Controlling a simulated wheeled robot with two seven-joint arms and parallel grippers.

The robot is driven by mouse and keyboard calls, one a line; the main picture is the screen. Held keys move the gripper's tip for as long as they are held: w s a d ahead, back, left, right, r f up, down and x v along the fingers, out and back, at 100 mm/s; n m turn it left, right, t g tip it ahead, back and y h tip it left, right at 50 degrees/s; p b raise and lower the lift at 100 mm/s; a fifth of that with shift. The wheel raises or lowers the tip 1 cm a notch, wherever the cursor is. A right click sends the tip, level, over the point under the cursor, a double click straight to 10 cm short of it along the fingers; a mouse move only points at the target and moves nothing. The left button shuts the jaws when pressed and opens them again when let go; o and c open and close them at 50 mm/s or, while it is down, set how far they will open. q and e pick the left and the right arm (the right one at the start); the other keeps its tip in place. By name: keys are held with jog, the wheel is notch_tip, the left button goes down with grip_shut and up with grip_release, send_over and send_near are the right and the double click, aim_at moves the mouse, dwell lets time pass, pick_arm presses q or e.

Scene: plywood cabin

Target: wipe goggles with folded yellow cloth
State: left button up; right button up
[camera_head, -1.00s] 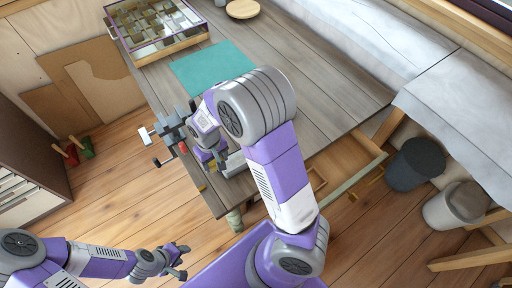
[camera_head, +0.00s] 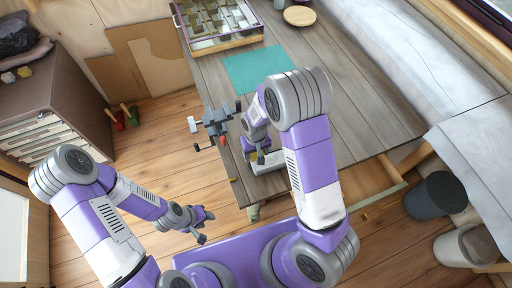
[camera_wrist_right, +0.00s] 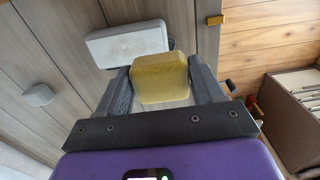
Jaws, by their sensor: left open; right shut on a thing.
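The folded yellow cloth (camera_wrist_right: 160,77) shows as a thick yellow block between the fingers of my right gripper (camera_wrist_right: 162,84), which is shut on it. In the head view my right gripper (camera_head: 262,158) is over the near end of the bench, and only a little yellow shows there. A pale, rounded rectangular object (camera_wrist_right: 125,44) lies just beyond the cloth in the wrist view; it also shows in the head view (camera_head: 268,178). I cannot tell whether it is the goggles. My left gripper (camera_head: 202,226) is open and empty, over the floor left of the bench.
A grey vise (camera_head: 217,124) is on the bench's left edge, close to my right gripper. A teal mat (camera_head: 254,68) and glass-topped case (camera_head: 216,22) lie farther back. A small grey object (camera_wrist_right: 38,95) is on the bench. The right side of the bench is clear.

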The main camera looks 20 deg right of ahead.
aim_at(255, 166)
jog(key=shift+f+b, duration=2.75)
jog(key=shift+f, duration=0.8)
jog(key=shift+d+f, duration=0.4)
jog(key=d, duration=0.3)
jog(key=shift+d+f, duration=0.1)
jog(key=shift+f, duration=0.1)
jog(key=shift+d+b, duration=0.35)
jog(key=shift+d, duration=3.75)
jog(key=shift+a, duration=0.1)
jog(key=shift+a+p, duration=0.35)
jog(key=shift+a, duration=5.75)
notch_tip(255, 166, up, 3)
jog(key=shift+p, duration=0.8)
jog(key=shift+d+r+p, duration=0.1)
jog(key=shift+r+p, duration=0.5)
jog(key=shift+r, duration=0.15)
jog(key=shift+r+p, duration=1.45)
jog(key=shift+r, duration=0.5)
jog(key=shift+f, duration=0.1)
